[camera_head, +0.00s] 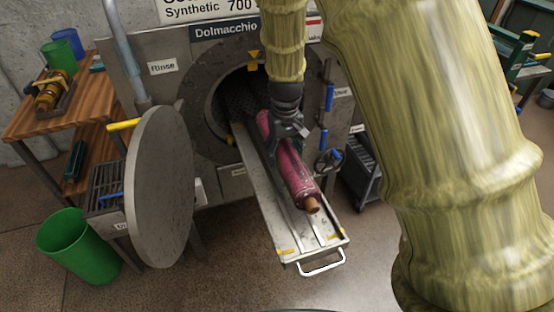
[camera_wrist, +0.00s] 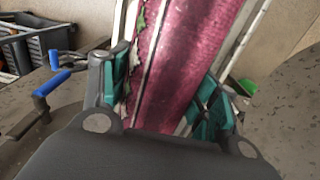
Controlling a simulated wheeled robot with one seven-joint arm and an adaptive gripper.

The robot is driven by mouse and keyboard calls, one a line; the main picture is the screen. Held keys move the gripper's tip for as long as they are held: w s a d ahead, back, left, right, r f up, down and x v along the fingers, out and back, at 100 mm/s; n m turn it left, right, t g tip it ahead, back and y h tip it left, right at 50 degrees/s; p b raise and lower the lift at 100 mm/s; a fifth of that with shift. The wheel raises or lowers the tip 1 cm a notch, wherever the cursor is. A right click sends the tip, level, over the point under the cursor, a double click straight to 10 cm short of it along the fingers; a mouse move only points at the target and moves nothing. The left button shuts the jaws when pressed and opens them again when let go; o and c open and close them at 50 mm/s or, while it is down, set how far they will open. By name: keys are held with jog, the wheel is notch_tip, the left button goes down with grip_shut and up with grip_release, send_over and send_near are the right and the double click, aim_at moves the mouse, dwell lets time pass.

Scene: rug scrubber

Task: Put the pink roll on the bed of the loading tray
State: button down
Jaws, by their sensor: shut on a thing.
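The pink roll (camera_head: 295,178) is a long dark-pink cylinder with a brown core end. In the head view it lies lengthwise over the loading tray (camera_head: 264,200), its far end at the round drum opening. My gripper (camera_head: 284,140) is shut on the roll from above. In the wrist view the pink roll (camera_wrist: 185,65) runs between the green-padded fingers of my gripper (camera_wrist: 167,105). I cannot tell whether the roll rests on the tray's bed or hangs just above it.
The open round door (camera_head: 161,188) stands left of the tray. The tray's white handle (camera_head: 321,265) faces the front. A green bin (camera_head: 78,244) and a wooden table (camera_head: 30,122) are at the left. Blue-handled valves (camera_head: 327,160) sit on the machine right of the opening.

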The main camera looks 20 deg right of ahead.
jog(key=shift+w+a+f, duration=0.1)
jog(key=shift+w+a, duration=0.05)
jog(key=shift+a, duration=0.4)
jog(key=shift+w+a+f, duration=0.1)
jog(key=shift+w+a, duration=0.05)
jog(key=shift+a, duration=0.35)
jog(key=shift+f+p, duration=0.4)
jog(key=shift+f, duration=1.2)
jog(key=shift+f, duration=0.25)
jog(key=shift+c, duration=2)
grip_release()
jog(key=shift+r, duration=0.1)
notch_tip(320, 180, up, 12)
jog(key=shift+r+b, duration=0.15)
jog(key=shift+b, duration=0.2)
